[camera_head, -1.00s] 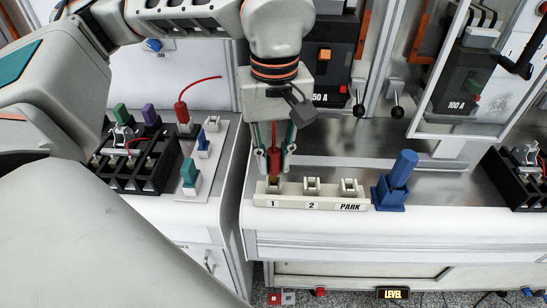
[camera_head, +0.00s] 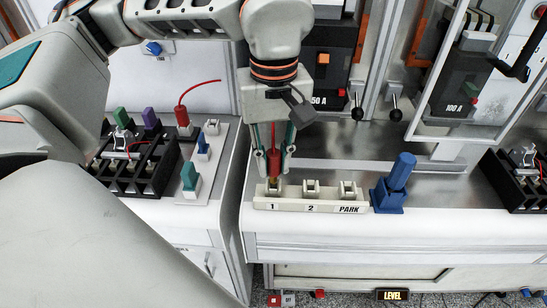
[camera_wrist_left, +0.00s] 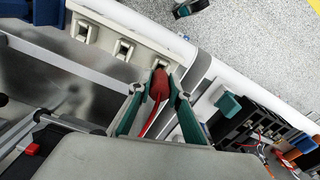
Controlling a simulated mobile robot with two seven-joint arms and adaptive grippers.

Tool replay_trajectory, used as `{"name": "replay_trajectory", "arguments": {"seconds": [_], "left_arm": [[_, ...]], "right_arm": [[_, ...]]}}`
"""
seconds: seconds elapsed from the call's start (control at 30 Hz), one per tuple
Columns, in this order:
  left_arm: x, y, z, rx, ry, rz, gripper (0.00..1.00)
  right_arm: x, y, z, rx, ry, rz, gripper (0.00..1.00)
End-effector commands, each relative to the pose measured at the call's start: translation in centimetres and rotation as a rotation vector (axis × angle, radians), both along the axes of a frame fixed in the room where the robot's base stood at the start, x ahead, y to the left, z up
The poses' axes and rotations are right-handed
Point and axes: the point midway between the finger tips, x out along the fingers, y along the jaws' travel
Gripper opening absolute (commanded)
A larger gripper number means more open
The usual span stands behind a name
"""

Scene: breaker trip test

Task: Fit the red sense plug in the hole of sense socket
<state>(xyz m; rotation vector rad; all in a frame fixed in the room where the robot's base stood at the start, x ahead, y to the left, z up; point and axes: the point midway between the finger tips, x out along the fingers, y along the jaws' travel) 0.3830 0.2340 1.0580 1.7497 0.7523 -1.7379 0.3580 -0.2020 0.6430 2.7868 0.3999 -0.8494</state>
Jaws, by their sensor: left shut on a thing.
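My left gripper (camera_head: 274,163) is shut on a red plug (camera_head: 275,166) with a red lead, and points straight down. The plug's brass-coloured tip is at the hole of the socket marked 1 (camera_head: 273,188), at the left end of a white strip; I cannot tell how deep it sits. In the left wrist view the red plug (camera_wrist_left: 159,84) is between the green fingertips, and its tip end is hidden against the strip (camera_wrist_left: 103,38). Two other sockets, marked 2 (camera_head: 311,188) and PARK (camera_head: 348,190), are empty. My right gripper is not in view.
On the left bench are a black rack (camera_head: 140,174), a second red plug with a lead (camera_head: 183,117) and a teal plug (camera_head: 189,175). Breaker panels stand behind. A gap separates the benches.

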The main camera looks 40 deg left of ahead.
Motion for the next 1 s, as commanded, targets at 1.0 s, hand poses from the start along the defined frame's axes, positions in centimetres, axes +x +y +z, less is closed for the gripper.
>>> {"name": "replay_trajectory", "arguments": {"seconds": [1.0], "left_arm": [[-0.01, 0.01, 0.01, 0.000, 0.000, 0.000, 0.00]], "right_arm": [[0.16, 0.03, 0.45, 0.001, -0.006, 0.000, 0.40]]}}
